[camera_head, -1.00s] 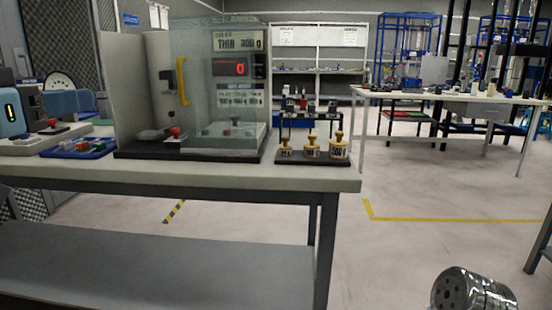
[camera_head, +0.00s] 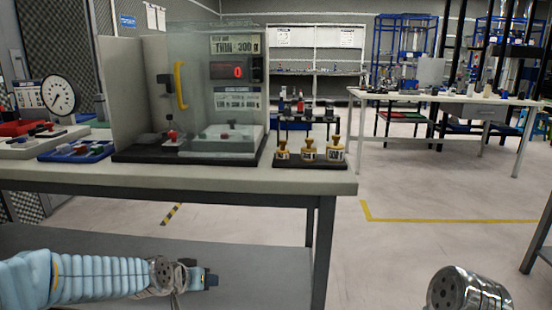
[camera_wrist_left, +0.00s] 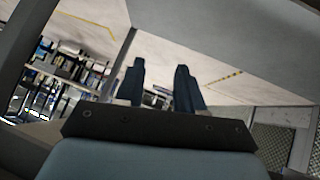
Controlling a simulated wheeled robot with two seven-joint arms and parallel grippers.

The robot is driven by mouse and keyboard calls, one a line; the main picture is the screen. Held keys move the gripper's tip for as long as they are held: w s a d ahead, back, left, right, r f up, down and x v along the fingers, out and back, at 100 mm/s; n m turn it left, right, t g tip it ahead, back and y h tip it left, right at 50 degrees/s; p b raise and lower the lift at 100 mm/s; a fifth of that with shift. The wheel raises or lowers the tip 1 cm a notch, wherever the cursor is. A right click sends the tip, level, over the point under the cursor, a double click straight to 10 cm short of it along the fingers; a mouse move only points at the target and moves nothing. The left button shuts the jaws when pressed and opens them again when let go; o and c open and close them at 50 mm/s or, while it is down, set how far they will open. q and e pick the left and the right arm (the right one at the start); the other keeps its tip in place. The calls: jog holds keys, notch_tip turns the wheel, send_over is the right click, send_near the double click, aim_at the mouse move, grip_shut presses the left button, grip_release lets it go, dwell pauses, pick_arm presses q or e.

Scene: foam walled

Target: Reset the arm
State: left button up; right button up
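My left arm, pale blue and ribbed, comes in low at the left of the head view. Its gripper (camera_head: 207,279) is in front of the table, below the tabletop and over the lower shelf, pointing right. In the left wrist view its two dark fingers (camera_wrist_left: 160,72) stand apart with nothing between them. A metal joint of my own (camera_head: 468,290) shows at the bottom right of the head view. My right gripper is not in view.
The white table (camera_head: 300,182) holds a clear-walled weighing box (camera_head: 215,85) reading 0, a rack with brass weights (camera_head: 310,150), a blue tray (camera_head: 78,150) and a round gauge (camera_head: 58,95). A lower shelf (camera_head: 250,260) lies beneath.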

pick_arm(q)
jog(key=s+d+f+g, duration=0.1)
jog(key=s+f+g, duration=0.15)
jog(key=f, duration=0.45)
jog(key=s+d+f+g, duration=0.1)
jog(key=s+f, duration=0.3)
jog(key=f, duration=0.4)
jog(key=s+d+f+n+g, duration=0.1)
jog(key=s+d+f+g, duration=0.1)
jog(key=s+f, duration=0.6)
jog(key=s+d+f+n+g, duration=0.1)
jog(key=s+d+f+g, duration=0.1)
jog(key=s+f, duration=0.6)
jog(key=s, duration=0.3)
jog(key=shift+s+d+f+h+p, duration=0.15)
jog(key=shift+s+d+h+p, duration=0.15)
jog(key=shift+s+h, duration=0.1)
